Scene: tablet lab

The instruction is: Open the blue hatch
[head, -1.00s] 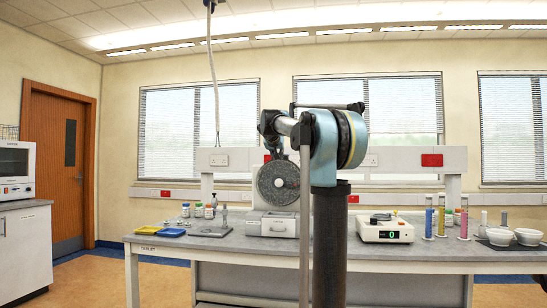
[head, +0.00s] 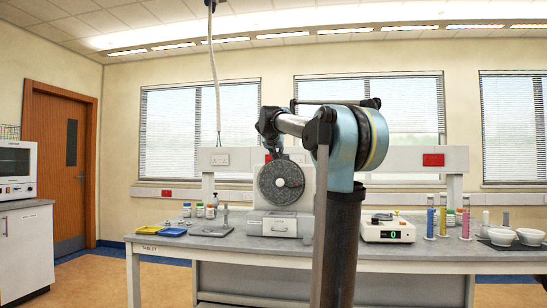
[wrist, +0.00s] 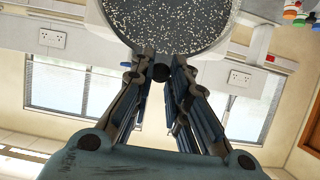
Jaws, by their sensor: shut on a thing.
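A round grey speckled disc (head: 281,182) stands upright at the front of a pale bench machine (head: 272,224). It also fills the top middle of the wrist view (wrist: 175,20). No clearly blue hatch shows; a small blue piece (wrist: 103,70) shows left of my fingers in the wrist view. My gripper (wrist: 161,78) points at the disc's rim, its fingertips close around a small dark round knob (wrist: 160,72). Whether the knob joins the disc cannot be told. In the head view the fingers are hard to make out.
The bench (head: 150,243) also holds yellow and blue trays (head: 160,231), a small stand (head: 215,230) and bottles on the left. My arm covers part of the bench middle.

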